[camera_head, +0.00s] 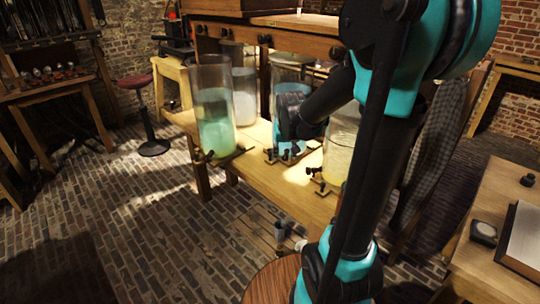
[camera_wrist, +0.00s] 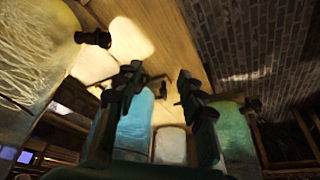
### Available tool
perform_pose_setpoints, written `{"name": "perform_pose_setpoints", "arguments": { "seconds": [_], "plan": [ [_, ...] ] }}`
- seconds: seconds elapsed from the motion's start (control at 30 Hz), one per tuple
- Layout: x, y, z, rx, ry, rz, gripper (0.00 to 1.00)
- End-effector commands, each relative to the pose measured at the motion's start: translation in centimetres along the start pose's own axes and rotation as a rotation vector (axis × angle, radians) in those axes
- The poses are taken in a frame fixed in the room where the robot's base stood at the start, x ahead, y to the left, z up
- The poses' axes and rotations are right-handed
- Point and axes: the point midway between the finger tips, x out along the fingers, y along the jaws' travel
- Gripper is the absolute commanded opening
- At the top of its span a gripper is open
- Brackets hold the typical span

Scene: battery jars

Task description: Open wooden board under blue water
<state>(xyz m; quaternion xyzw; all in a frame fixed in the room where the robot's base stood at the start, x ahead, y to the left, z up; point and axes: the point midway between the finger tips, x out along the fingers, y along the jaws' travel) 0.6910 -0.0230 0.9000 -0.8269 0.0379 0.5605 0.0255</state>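The blue-water jar (camera_head: 291,76) stands on the wooden bench, partly covered by my arm in the head view. It also shows between and behind my fingers in the wrist view (camera_wrist: 137,122). At its foot is a small wooden board (camera_head: 284,157) with dark fittings. A dark fitting (camera_wrist: 162,90) also shows between the fingers in the wrist view; whether it touches them I cannot tell. My gripper (camera_wrist: 160,76) is open, its two dark fingers apart with nothing visibly held. In the head view my wrist is in front of the blue jar, and the fingertips are hard to make out.
A green-water jar (camera_head: 214,110) stands left of the blue one, a whitish jar (camera_head: 244,92) behind, and a yellowish jar (camera_head: 340,148) right. Dark fittings stick out at the bench's front edge. A round wooden stool top (camera_head: 270,284) is in front. The brick floor (camera_head: 120,215) at left is clear.

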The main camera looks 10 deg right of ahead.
Motion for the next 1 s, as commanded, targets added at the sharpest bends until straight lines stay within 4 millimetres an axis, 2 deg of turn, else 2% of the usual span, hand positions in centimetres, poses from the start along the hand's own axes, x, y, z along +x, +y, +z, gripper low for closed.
{"name": "perform_pose_setpoints", "arguments": {
  "seconds": [0.03, 0.1, 0.2, 0.3, 0.4, 0.67, 1.0],
  "plan": [
    [0.5, -0.7, -2.4, 0.004, 0.002, 0.002, 0.4],
    [1.3, -1.6, -5.4, 0.017, 0.004, 0.007, 0.4],
    [2.4, -2.7, -9.0, 0.033, 0.008, 0.014, 0.4],
    [3.4, -3.7, -11.7, 0.046, 0.011, 0.019, 0.4],
    [4.0, -4.3, -13.3, 0.056, 0.012, 0.022, 0.4],
    [5.6, -4.6, -14.2, 0.062, 0.014, 0.025, 0.4],
    [11.2, -4.5, -14.3, 0.061, 0.014, 0.024, 0.4]
  ]
}}
